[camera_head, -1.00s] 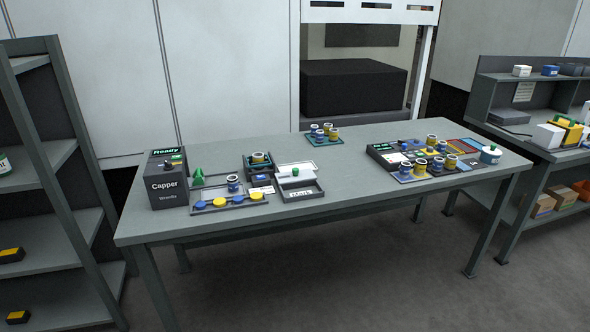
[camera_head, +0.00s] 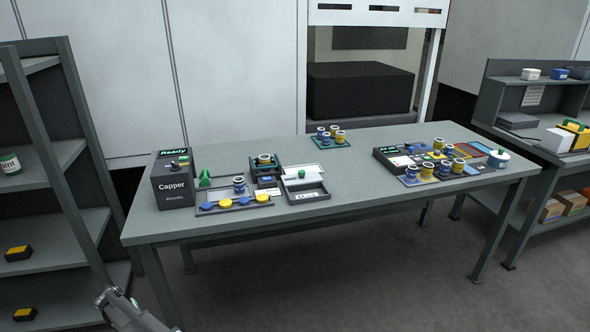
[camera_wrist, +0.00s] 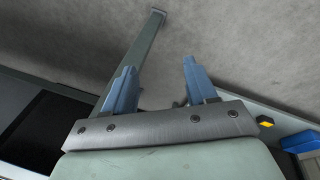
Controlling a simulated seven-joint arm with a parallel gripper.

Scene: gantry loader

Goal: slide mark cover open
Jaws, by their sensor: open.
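The mark cover (camera_head: 300,182) is a pale sliding lid with a green knob on the tray labelled "Mark" (camera_head: 308,196), near the middle of the table. The knob stands at the lid's middle. My gripper shows in the wrist view (camera_wrist: 155,85) with its two blue fingers apart and nothing between them. It points at the floor and a table leg. In the head view only part of my arm shows at the lower left, below the table's front edge and well away from the cover.
The Capper box (camera_head: 172,180) stands at the table's left end. A rack with blue and yellow caps (camera_head: 235,203) lies just left of the Mark tray. Jars on a blue mat (camera_head: 431,174) stand to the right. A shelf unit (camera_head: 60,160) stands left of the table (camera_head: 360,198).

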